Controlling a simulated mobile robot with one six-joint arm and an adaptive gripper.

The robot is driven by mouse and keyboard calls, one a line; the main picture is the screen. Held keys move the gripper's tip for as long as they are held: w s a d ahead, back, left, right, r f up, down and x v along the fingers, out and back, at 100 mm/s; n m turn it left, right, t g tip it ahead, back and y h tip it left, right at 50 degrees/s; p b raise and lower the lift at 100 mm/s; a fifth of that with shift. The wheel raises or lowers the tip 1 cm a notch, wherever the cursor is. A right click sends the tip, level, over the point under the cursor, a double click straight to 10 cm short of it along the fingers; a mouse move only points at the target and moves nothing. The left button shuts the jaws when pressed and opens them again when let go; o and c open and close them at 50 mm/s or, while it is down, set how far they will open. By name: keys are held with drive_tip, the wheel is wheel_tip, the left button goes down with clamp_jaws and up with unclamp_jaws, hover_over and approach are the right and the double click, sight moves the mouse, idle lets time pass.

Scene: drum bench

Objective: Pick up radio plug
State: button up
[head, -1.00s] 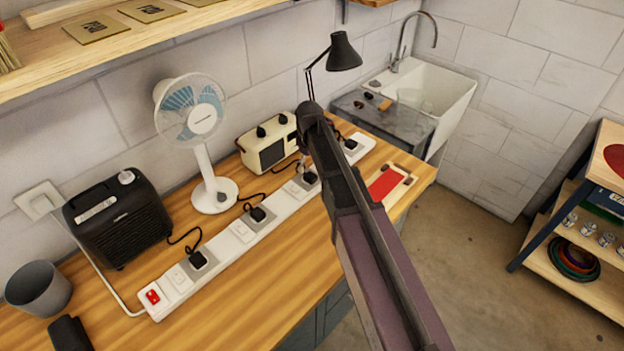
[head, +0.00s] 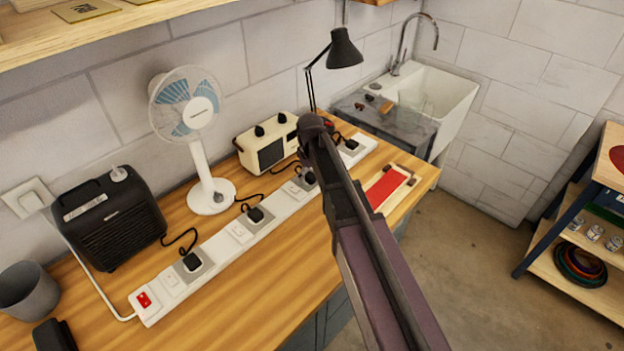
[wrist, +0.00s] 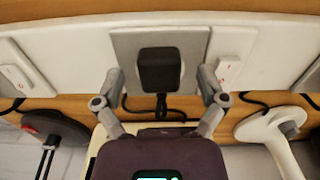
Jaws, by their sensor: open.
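The radio (head: 268,145) is a cream box with dark knobs at the back of the wooden bench. Its black plug (head: 309,178) sits in the white power strip (head: 215,245), partly covered by my arm in the head view. In the wrist view the radio plug (wrist: 160,70) is upright in a grey-framed socket, its cord running down toward the radio. My gripper (wrist: 161,80) is open, one finger to each side of the plug with gaps between. The head view mostly hides the gripper behind my arm.
A white fan (head: 210,190), a black speaker-like box (head: 110,220) and a desk lamp (head: 343,48) stand along the strip. Other black plugs (head: 255,214) sit in nearby sockets. A red-and-wood board (head: 388,187) lies right. The bench front is clear.

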clamp_jaws()
idle(0.4)
drive_tip(key=shift+r, duration=0.1)
wheel_tip(320, 180, up, 4)
drive_tip(key=p, duration=0.3)
drive_tip(key=shift+f+p, duration=0.25)
drive_tip(key=shift+p, duration=0.1)
drive_tip(key=s+d+r+p, duration=0.1)
drive_tip(key=s+d, duration=0.2)
drive_tip(key=s, duration=1.2)
drive_tip(key=shift+s+r, duration=0.15)
drive_tip(key=shift+s, duration=0.25)
drive_tip(key=shift+w+a, duration=0.1)
drive_tip(key=shift+w, duration=0.05)
hover_over(310, 175)
drive_tip(key=shift+w+a+r+p, duration=0.25)
drive_tip(key=shift+p, duration=0.15)
idle(3.3)
